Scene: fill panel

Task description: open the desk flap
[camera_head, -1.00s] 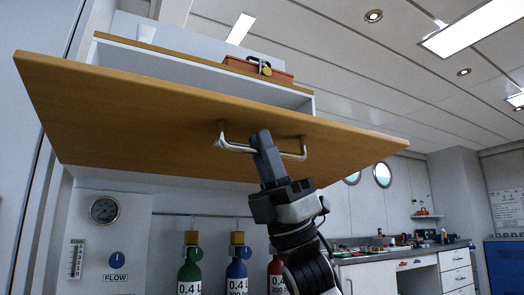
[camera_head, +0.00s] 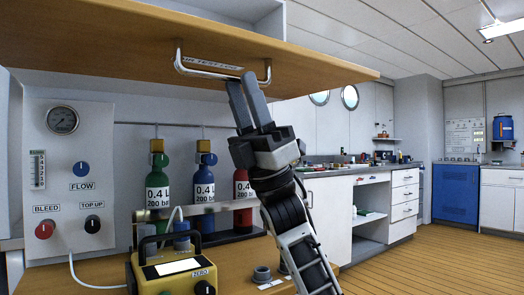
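The desk flap (camera_head: 130,38) is a wooden board at the top of the view, seen from its underside, raised above the bench. A metal bar handle (camera_head: 205,71) is fixed to its underside, with a label behind it. My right gripper (camera_head: 239,80) reaches up from below to the right part of the handle. Its two grey fingers show a gap between them, with tips at or just below the bar; whether they touch it I cannot tell. My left gripper is out of view.
Below the flap are a gauge panel (camera_head: 62,175) with knobs, green (camera_head: 157,222), blue (camera_head: 204,190) and red (camera_head: 242,188) cylinders, and a yellow device (camera_head: 172,272) on a wooden desktop (camera_head: 90,275). White counters (camera_head: 405,195) stand at the right, beyond open floor.

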